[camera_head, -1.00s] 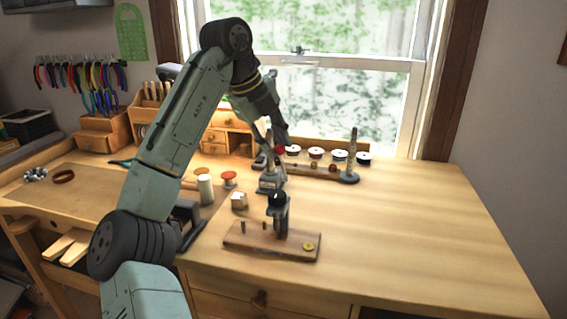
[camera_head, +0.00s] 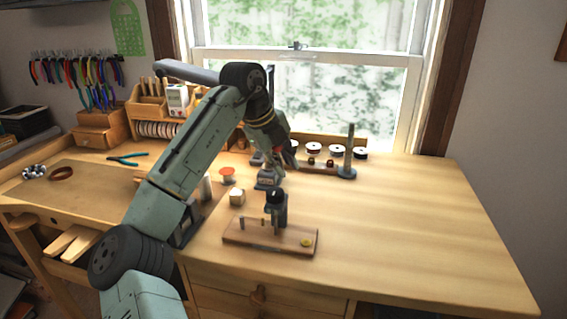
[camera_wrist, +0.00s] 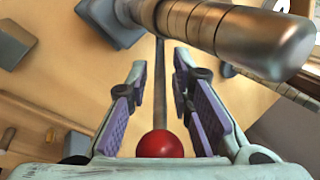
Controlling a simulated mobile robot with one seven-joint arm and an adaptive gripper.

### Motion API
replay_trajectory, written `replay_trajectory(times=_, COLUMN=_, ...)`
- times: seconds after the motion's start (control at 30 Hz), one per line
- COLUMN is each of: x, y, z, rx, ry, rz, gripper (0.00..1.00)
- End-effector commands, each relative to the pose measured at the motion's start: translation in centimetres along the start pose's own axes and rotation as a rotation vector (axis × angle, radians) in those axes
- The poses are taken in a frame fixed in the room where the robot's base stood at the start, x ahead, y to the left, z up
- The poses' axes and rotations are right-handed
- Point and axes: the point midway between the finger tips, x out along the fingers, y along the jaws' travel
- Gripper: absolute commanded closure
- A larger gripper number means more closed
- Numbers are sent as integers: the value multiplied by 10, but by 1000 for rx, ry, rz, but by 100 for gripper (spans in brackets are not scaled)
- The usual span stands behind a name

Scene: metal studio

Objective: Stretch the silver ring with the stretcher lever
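The stretcher (camera_head: 268,183) stands on a dark blue base on the bench, partly hidden behind my gripper (camera_head: 287,160). In the wrist view, its lever is a thin metal rod with a red ball (camera_wrist: 160,145) at the near end. The ball lies low between the fingers of my gripper (camera_wrist: 160,70), and the rod runs up between the purple pads. The fingers are apart, one on each side of the rod, and look clear of it. A thick metal cylinder (camera_wrist: 262,42) crosses above the fingers. I cannot make out the silver ring.
A tall ring stick (camera_head: 349,150) stands to the right, near several spools at the back. The bench's right side is clear.

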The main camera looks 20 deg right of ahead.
Motion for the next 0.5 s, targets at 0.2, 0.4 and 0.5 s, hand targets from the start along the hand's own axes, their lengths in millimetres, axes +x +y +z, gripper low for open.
replay_trajectory(times=0.2, x=0, y=0, z=0, rx=0, ry=0, rz=0, gripper=96)
replay_trajectory(times=0.4, x=0, y=0, z=0, rx=0, ry=0, rz=1, gripper=100)
replay_trajectory(times=0.5, x=0, y=0, z=0, rx=0, ry=0, rz=1, gripper=100)
